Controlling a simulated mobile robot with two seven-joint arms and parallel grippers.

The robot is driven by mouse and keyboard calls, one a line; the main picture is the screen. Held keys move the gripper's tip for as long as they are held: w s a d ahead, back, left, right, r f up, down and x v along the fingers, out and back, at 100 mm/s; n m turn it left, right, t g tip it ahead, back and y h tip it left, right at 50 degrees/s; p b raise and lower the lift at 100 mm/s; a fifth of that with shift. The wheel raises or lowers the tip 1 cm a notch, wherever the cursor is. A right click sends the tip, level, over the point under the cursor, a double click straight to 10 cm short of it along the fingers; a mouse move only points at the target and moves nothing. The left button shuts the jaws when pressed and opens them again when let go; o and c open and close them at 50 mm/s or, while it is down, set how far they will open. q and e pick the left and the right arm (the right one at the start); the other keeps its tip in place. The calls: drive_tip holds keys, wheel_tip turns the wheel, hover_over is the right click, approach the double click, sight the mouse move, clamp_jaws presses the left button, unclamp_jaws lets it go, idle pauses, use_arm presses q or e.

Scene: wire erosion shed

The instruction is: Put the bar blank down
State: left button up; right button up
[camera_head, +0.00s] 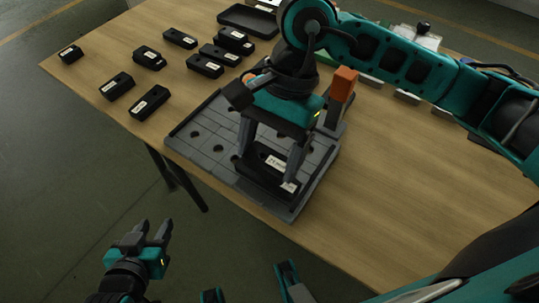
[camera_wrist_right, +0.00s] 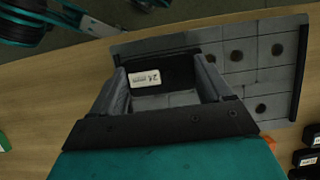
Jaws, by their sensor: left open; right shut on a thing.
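The bar blank (camera_head: 262,172) is black with white labelling. My right gripper (camera_head: 270,160) points down and is shut on it, with a grey finger at each end. The bar is over the near part of a grey fixture plate (camera_head: 205,147) with round holes; I cannot tell whether it touches the plate. In the right wrist view the bar (camera_wrist_right: 180,72) lies between the fingers, with one white label showing, and the plate (camera_wrist_right: 235,80) extends to the right. My left gripper (camera_head: 150,236) is open and empty, off the table at lower left.
Several black labelled blocks (camera_head: 150,103) stand on the wooden table (camera_head: 110,55) beyond the plate. A black tray (camera_head: 248,20) is at the back. An orange block (camera_head: 343,85) tops a grey post at the plate's right. Bare table (camera_head: 400,180) lies right of the plate.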

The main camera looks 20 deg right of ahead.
drive_tip(key=shift+f, duration=0.85)
drive_tip(key=shift+f, duration=0.1)
drive_tip(key=shift+f+b, duration=0.1)
drive_tip(key=shift+b, duration=0.2)
drive_tip(key=o, duration=1.4)
